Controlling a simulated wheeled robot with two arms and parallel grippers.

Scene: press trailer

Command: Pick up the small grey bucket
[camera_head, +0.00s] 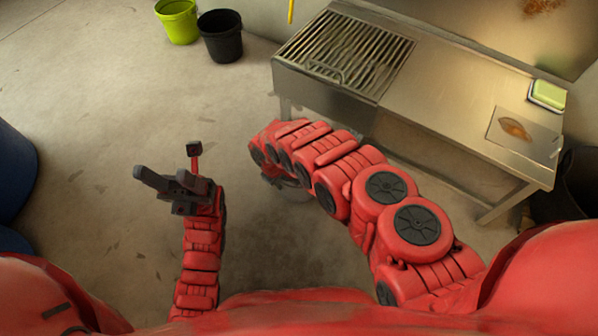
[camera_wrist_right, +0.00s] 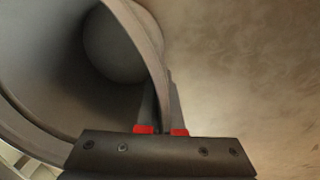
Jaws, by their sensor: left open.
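The small grey bucket fills the left part of the right wrist view (camera_wrist_right: 40,75), its open mouth and dark inside facing the camera. My right gripper (camera_wrist_right: 161,118) has its fingers close together on both sides of the bucket's wall at the rim, and they appear to touch it. In the head view my right forearm covers that gripper and most of the bucket; only a grey edge of the bucket (camera_head: 293,193) shows beneath the arm. My left gripper (camera_head: 163,188) is open and empty above the floor, left of the right arm.
A metal bench (camera_head: 455,95) with a grate stands at the right, close to my right arm. A green bucket (camera_head: 178,22) and a black bucket (camera_head: 221,38) stand at the back. Blue containers (camera_head: 14,175) are at the left edge. The floor between is clear.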

